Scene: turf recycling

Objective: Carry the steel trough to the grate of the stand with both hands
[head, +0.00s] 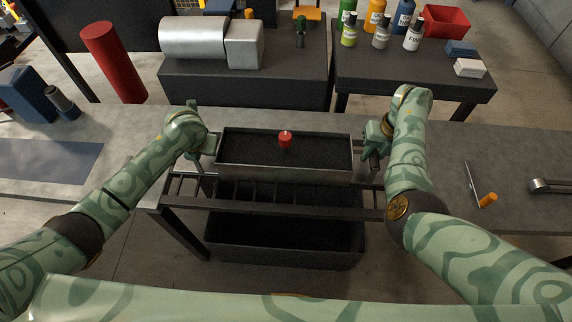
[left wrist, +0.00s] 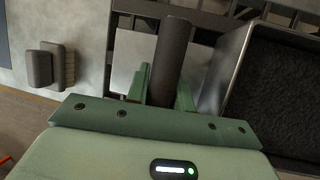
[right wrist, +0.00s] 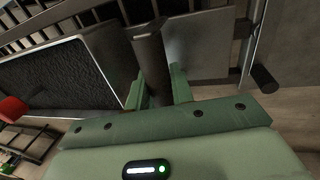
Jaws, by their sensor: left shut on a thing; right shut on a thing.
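The steel trough (head: 285,173) is a long open box with dark granular fill and a small red piece (head: 285,139) on top. It looks level over the rear part of the stand's barred grate (head: 270,193); I cannot tell whether it touches the bars. My left gripper (head: 209,146) is shut on the dark round handle (left wrist: 172,55) at the trough's left end. My right gripper (head: 374,150) is shut on the handle (right wrist: 149,55) at its right end. The trough's side also shows in the left wrist view (left wrist: 228,62) and the right wrist view (right wrist: 98,45).
A dark bin (head: 285,253) sits under the grate. The grey bench (head: 495,150) runs behind, with an orange-handled tool (head: 488,200) at right and a blue-grey mat (head: 45,160) at left. Two dark tables with a metal machine (head: 195,38) and bottles (head: 381,33) stand farther back.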

